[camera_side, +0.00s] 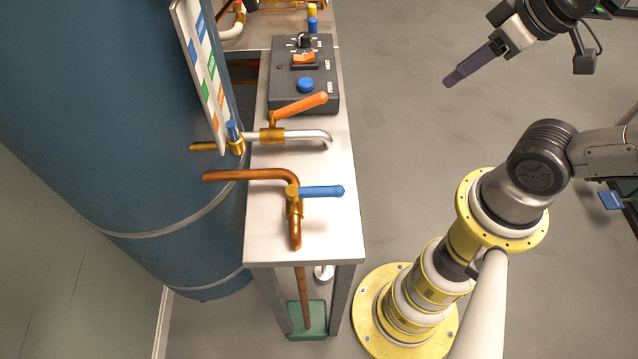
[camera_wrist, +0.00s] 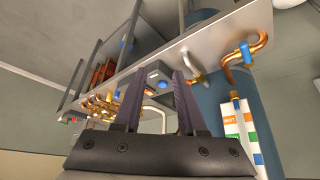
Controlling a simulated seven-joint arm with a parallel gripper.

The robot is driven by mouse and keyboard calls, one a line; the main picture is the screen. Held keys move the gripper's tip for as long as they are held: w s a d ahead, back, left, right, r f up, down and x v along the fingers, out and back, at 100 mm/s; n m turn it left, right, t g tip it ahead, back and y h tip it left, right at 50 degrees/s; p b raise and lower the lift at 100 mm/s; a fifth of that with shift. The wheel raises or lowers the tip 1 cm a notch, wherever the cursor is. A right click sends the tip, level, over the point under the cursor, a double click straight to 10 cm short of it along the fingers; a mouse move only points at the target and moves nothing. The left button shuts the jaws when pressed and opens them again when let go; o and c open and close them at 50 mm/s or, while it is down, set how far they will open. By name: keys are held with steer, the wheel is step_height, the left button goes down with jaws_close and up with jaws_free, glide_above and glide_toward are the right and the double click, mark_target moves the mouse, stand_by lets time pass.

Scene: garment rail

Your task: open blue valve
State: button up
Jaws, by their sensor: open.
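The blue valve handle (camera_side: 321,191) sticks out to the right from a brass valve body (camera_side: 293,205) on a copper pipe at the front of the steel bench. It lies crosswise to the pipe's downward outlet. In the wrist view the blue handle (camera_wrist: 247,54) shows at upper right, beside the bent copper pipe (camera_wrist: 262,42). My gripper (camera_side: 449,81) is at the upper right of the side view, well away from the valve and touching nothing. Its two dark purple fingers (camera_wrist: 154,72) stand apart and empty in the wrist view.
An orange-handled valve (camera_side: 300,108) sits behind the blue one. A dark control box (camera_side: 322,75) with a blue button and switches stands further back. A large blue tank (camera_side: 110,120) and a label board (camera_side: 200,70) flank the bench (camera_side: 325,230).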

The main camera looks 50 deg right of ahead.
steer(key=shift+n, duration=0.8)
steer(key=c, duration=0.5)
steer(key=n, duration=0.3)
steer(key=shift+a+r, duration=0.4)
jaws_close()
steer(key=w+a+r+n+g+y, duration=0.1)
steer(key=w+a+n+g+y, duration=0.4)
steer(key=a+n, duration=0.75)
steer(key=w+a+f+n+g+h, duration=0.1)
steer(key=a+f+n+g+h, duration=0.1)
steer(key=a+f+n, duration=0.4)
steer(key=a+n+g, duration=0.1)
steer(key=a+n, duration=0.2)
steer(key=shift+w+a+f+n, duration=0.15)
steer(key=shift+w+a+n, duration=0.15)
steer(key=shift+a+n, duration=0.1)
